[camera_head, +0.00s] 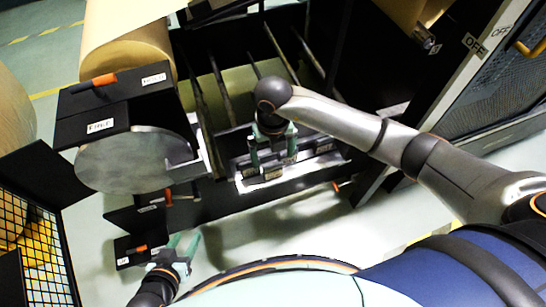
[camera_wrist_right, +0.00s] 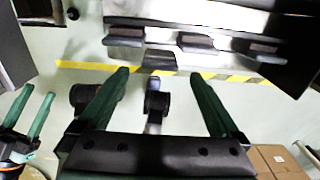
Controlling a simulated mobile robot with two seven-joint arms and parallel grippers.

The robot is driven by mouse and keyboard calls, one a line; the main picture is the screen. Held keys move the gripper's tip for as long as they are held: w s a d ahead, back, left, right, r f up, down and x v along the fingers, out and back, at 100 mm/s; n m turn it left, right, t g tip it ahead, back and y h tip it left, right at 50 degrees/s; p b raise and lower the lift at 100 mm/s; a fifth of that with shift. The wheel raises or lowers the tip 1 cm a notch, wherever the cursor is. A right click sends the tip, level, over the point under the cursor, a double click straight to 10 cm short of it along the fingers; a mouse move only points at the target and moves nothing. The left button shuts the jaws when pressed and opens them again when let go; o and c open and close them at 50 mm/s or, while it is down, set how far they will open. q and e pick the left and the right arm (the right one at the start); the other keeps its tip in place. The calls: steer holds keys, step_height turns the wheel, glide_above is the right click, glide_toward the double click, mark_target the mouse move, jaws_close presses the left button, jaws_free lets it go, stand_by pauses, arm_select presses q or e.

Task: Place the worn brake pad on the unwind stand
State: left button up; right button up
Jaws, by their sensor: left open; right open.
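The unwind stand (camera_head: 225,207) is the dark frame in the middle of the head view, with several small dark blocks on a pale ledge (camera_head: 262,184). I cannot tell which block is the worn brake pad. The same row of blocks (camera_wrist_right: 125,41) shows at the top of the right wrist view. My right gripper (camera_head: 272,168) is at the ledge, pointing down, open. In the wrist view its fingers (camera_wrist_right: 160,73) are spread, with a dark block (camera_wrist_right: 158,59) beyond the tips; contact is unclear. My left gripper (camera_head: 183,248) is low at the left, open and empty.
A large kraft roll (camera_head: 127,50) and a grey round disc (camera_head: 130,165) stand at the left. Small dark shelves with orange-handled tools (camera_head: 95,82) are beside them. Clear floor (camera_head: 300,222) lies in front of the stand.

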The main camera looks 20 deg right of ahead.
step_height(320, 180, up, 9)
steer(key=s+a+r+n+g+y, duration=0.1)
steer(key=s+a+r+g+y, duration=0.1)
steer(key=s+a+y, duration=0.55)
steer(key=s+a+r+g+y, duration=0.25)
steer(key=a+y, duration=0.25)
steer(key=a, duration=0.5)
steer(key=w+r+m+t+y, duration=0.4)
steer(key=r+m+t+y, duration=0.5)
steer(key=m, duration=0.1)
steer(key=m+t+h, duration=0.9)
steer(key=m+h, duration=0.8)
steer(key=m, duration=0.6)
glide_above(274, 167)
steer(key=s, duration=0.3)
step_height(274, 167, down, 21)
steer(key=s+d+f+m+g+h, duration=0.1)
steer(key=s+f+g, duration=0.3)
steer(key=s+f, duration=0.4)
steer(key=shift+f+m+p, duration=0.2)
steer(key=shift+m+p, duration=0.1)
steer(key=shift+p, duration=0.15)
